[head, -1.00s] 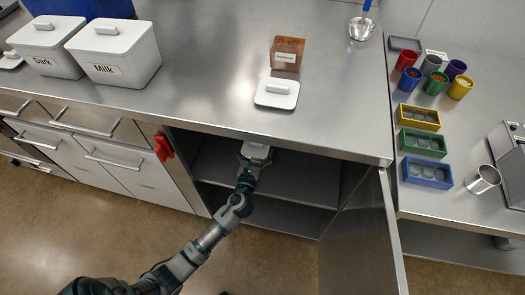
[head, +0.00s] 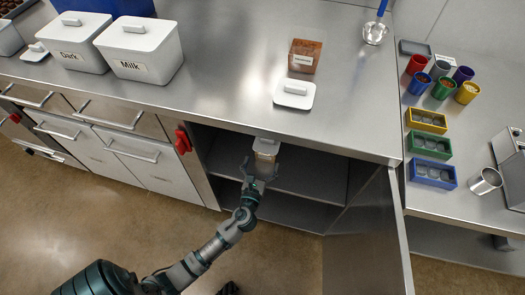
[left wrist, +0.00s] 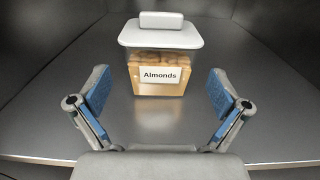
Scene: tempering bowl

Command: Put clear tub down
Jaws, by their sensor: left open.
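A clear tub with a white lid and an "Almonds" label (left wrist: 160,75) stands upright on the shelf inside the open cupboard. It also shows in the head view (head: 266,147), just under the counter edge. My left gripper (head: 259,174) is open and empty in front of the tub, apart from it. In the left wrist view, its blue-padded fingers (left wrist: 160,92) are spread wide on either side of the tub's near side. My right gripper is not in view.
The cupboard door (head: 370,240) stands open at the right. On the counter are an open tub of brown contents (head: 305,56), a loose white lid (head: 294,94) and white bins (head: 140,52). Bare shelf (head: 315,175) lies right of the almonds tub.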

